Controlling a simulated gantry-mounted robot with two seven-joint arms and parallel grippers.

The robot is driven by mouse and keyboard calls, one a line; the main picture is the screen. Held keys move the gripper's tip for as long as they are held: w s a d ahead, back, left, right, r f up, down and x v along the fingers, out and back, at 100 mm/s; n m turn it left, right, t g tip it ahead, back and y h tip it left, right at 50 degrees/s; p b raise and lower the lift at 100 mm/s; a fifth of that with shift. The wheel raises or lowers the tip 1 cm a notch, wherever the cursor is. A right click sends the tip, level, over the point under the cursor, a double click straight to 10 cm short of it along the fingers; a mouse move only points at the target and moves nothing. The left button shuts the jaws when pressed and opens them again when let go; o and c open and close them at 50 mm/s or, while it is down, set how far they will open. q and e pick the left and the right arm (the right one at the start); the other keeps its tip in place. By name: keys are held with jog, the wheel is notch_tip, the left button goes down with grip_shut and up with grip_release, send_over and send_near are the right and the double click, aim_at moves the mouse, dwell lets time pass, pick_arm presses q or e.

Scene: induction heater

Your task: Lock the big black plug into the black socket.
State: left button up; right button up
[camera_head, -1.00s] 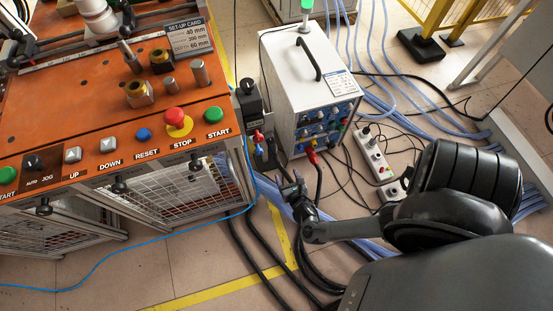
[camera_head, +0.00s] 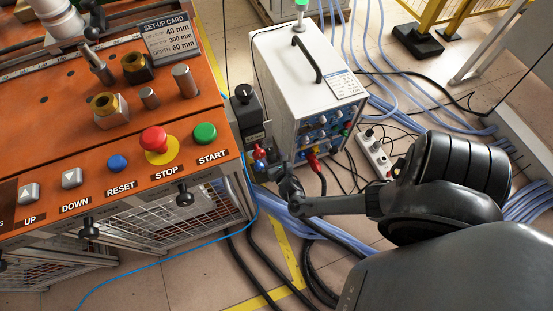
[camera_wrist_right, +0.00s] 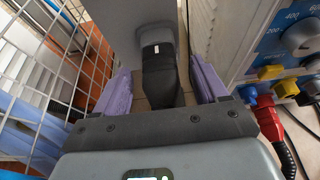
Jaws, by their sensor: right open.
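A thick black plug-like part (camera_wrist_right: 158,72) with a small white label shows in the right wrist view, below a grey body (camera_wrist_right: 145,22). It stands between the two purple fingers of my right gripper (camera_wrist_right: 160,90), which is open with gaps on both sides. In the head view my right gripper (camera_head: 287,176) reaches in beside the white cabinet's lower front corner, and the plug cannot be made out clearly there. I cannot tell which part is the black socket. My left gripper is not in view.
The white cabinet (camera_head: 290,60) has coloured sockets and a red plug (camera_head: 314,162), which also shows in the wrist view (camera_wrist_right: 268,116). The orange control bench (camera_head: 60,140) and its wire mesh stand to the left. Black cables (camera_head: 262,262) and a power strip (camera_head: 374,156) lie on the floor.

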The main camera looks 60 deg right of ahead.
jog(key=shift+w+d+f+b, duration=0.3)
jog(key=shift+f+b, duration=0.05)
jog(key=shift+f, duration=0.2)
jog(key=shift+w+d, duration=0.1)
jog(key=shift+w, duration=0.05)
jog(key=shift+w+d+r, duration=0.1)
jog(key=shift+w+d, duration=0.1)
jog(key=shift+d, duration=0.1)
jog(key=shift+s+a, duration=0.1)
jog(key=shift+a, duration=0.05)
jog(key=c, duration=1.2)
jog(key=shift+a, duration=0.1)
jog(key=shift+s+a+p, duration=0.3)
jog(key=shift+s+a, duration=0.05)
jog(key=shift+s, duration=0.25)
